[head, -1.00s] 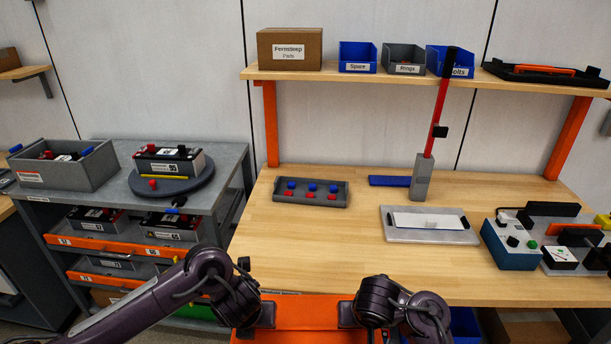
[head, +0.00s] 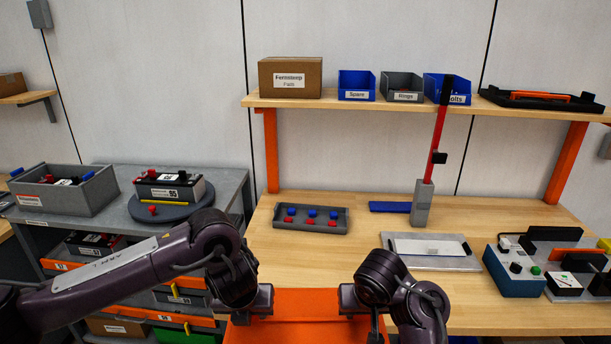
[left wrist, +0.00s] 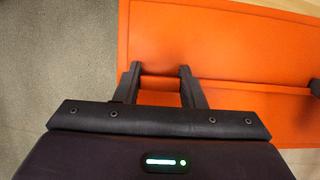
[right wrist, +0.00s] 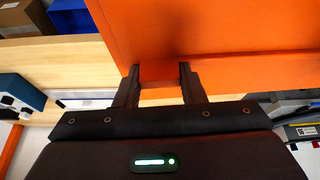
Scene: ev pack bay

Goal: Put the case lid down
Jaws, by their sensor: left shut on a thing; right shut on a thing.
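The orange case lid (head: 305,325) shows at the bottom middle of the head view, at the bench's near edge, with its lower part cut off. My left gripper (head: 264,300) is shut on its left side and my right gripper (head: 348,298) on its right side. In the left wrist view the fingers (left wrist: 158,72) close around an orange part of the lid (left wrist: 220,45). In the right wrist view the fingers (right wrist: 160,72) hold an orange block on the lid (right wrist: 220,30). I cannot tell whether the lid touches anything below.
The wooden bench (head: 330,260) is bare in its near middle. On it are a grey tray of red and blue pieces (head: 310,229), a plate with a white pad (head: 430,262), a red post (head: 437,150) and a blue-grey device (head: 515,270). A grey cart (head: 225,185) stands left.

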